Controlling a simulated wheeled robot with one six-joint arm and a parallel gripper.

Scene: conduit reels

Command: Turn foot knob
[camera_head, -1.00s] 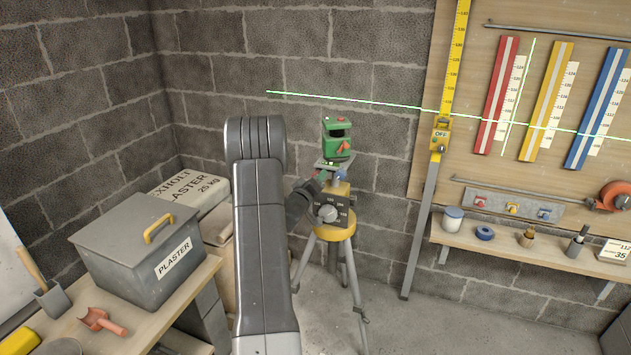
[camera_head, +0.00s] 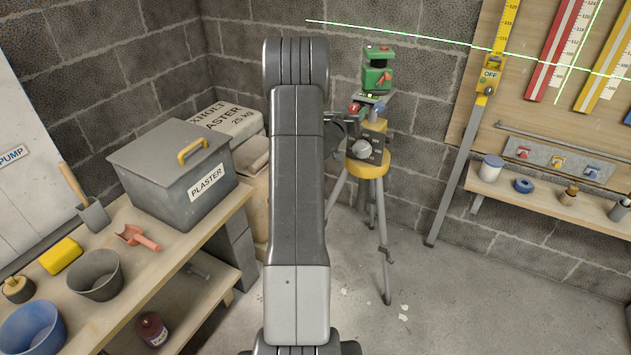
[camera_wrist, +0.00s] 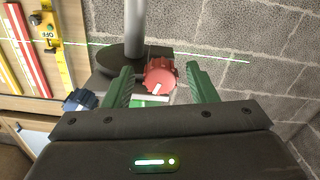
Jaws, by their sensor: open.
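A green laser level (camera_head: 376,78) stands on a small base on top of a yellow-headed tripod (camera_head: 370,166). A red foot knob (camera_head: 354,109) is at the left of this base and a blue one (camera_head: 380,107) at its right. In the wrist view the red knob (camera_wrist: 161,74), with a white mark on it, sits between my gripper's two green fingers (camera_wrist: 158,84). The fingers are open, with a visible gap on the right side; on the left I cannot tell. The blue knob (camera_wrist: 80,100) lies outside the left finger. In the head view my arm hides part of my gripper (camera_head: 344,122).
A green laser line (camera_head: 420,36) slants across the block wall and the board. A yellow-topped staff (camera_head: 488,82) leans at the board's left edge. A workbench (camera_head: 140,270) with a grey plaster box (camera_head: 170,185) stands at the left. The floor right of the tripod is clear.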

